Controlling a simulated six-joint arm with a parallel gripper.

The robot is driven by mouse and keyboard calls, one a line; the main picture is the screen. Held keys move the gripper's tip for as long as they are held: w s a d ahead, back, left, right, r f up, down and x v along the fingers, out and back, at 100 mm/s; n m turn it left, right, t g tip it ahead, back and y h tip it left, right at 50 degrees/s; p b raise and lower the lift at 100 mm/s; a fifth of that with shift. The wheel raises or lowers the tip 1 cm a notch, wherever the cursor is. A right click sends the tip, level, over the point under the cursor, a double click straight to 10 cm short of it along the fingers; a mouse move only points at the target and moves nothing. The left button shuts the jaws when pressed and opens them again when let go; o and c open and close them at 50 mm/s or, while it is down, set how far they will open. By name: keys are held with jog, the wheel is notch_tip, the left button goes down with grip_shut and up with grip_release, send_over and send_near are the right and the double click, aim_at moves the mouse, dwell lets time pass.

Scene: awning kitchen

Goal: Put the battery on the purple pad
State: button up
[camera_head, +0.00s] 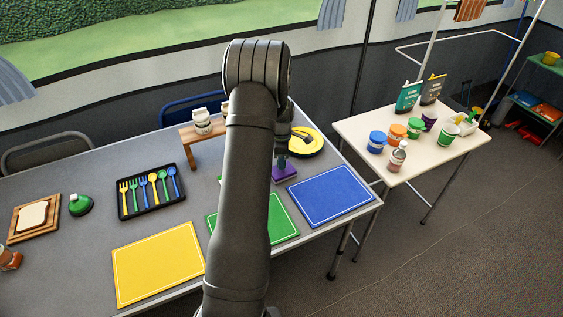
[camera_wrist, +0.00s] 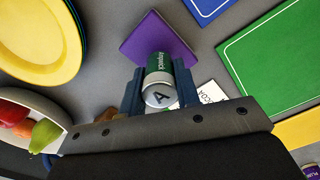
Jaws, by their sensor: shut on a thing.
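The battery (camera_wrist: 159,82) is a green and white cylinder with a pale end marked "A". In the wrist view it is between the two fingers of my gripper (camera_wrist: 159,90), which is shut on it. The purple pad (camera_wrist: 150,36) lies just beyond the battery, and the battery's far end overlaps it in the picture. I cannot tell whether the battery touches the pad. In the head view the purple pad (camera_head: 288,173) is right of my arm, with my gripper (camera_head: 281,162) close over its left part; the battery cannot be made out there.
Yellow plates (camera_wrist: 40,35) and a fruit bowl (camera_wrist: 28,125) are near the pad. A white card (camera_wrist: 209,96) lies beside the gripper. Green (camera_head: 285,222), blue (camera_head: 330,195) and yellow (camera_head: 158,264) mats lie in front. A wooden stand (camera_head: 200,143) holds a jar behind.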

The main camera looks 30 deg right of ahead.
jog(key=shift+f, duration=0.75)
jog(key=shift+f, duration=0.1)
jog(key=o, duration=1)
jog(key=shift+o, duration=0.2)
notch_tip(320, 180, up, 12)
jog(key=shift+r, duration=0.15)
notch_tip(320, 180, down, 12)
jog(key=shift+f, duration=0.25)
jog(key=shift+r, duration=2.15)
